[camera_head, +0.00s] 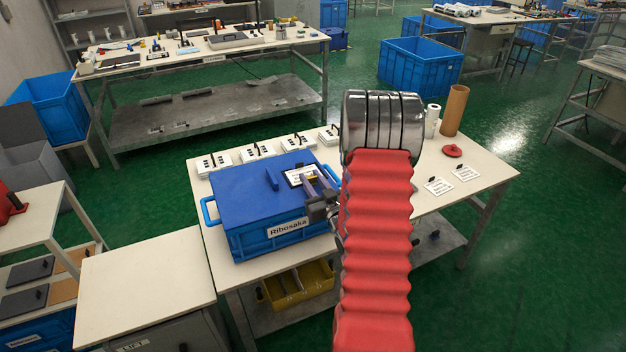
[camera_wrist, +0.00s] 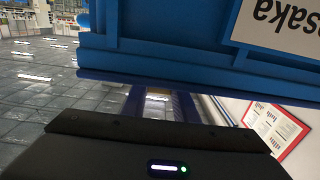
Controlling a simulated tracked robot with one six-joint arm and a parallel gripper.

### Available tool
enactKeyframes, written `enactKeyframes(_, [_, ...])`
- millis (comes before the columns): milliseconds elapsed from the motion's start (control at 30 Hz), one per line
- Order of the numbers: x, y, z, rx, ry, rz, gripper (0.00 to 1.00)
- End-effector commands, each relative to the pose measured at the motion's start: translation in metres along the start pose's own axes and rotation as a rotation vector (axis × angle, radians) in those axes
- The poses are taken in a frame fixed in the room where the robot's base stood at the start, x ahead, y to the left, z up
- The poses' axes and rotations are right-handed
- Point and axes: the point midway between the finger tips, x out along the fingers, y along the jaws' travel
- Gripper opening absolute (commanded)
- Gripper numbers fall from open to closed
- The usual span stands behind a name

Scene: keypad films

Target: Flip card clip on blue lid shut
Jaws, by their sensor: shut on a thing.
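The blue lid (camera_head: 240,190) lies on a blue box (camera_head: 262,238) with a "Ribosaka" label, on the white bench. The card clip (camera_head: 293,178) is at the lid's right part, with a white card in a dark frame. A blue tab (camera_head: 272,179) stands up left of it. In the wrist view the fingers (camera_wrist: 160,105) show below the blue box wall (camera_wrist: 180,45); the clip is hidden there.
Several white switch plates (camera_head: 257,151) line the bench's back edge. A brown tube (camera_head: 454,110), white roll (camera_head: 432,121), red disc (camera_head: 452,151) and white cards (camera_head: 438,186) are at right. A yellow bin (camera_head: 298,284) sits below. My red-sleeved arm hides the bench's middle.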

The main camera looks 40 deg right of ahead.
Motion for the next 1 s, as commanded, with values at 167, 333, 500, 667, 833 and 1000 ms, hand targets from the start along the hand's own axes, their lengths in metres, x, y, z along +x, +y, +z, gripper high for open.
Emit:
enactKeyframes(167, [0.001, 0.0, -0.0013, -0.001, -0.022, 0.0, 0.04])
enactKeyframes(333, [0.0025, 0.0001, -0.0017, -0.001, -0.08, 0.0, 0.04])
enactKeyframes(500, [0.004, -0.0003, -0.001, -0.001, -0.148, -0.001, 0.04])
enactKeyframes(667, [0.0055, -0.0003, -0.0005, -0.001, -0.21, -0.001, 0.04])
enactKeyframes(833, [0.0064, -0.0006, 0.0005, -0.001, -0.267, -0.002, 0.04])
enactKeyframes(1000, [0.0062, -0.0001, 0.0014, 0.0, -0.289, 0.0, 0.04])
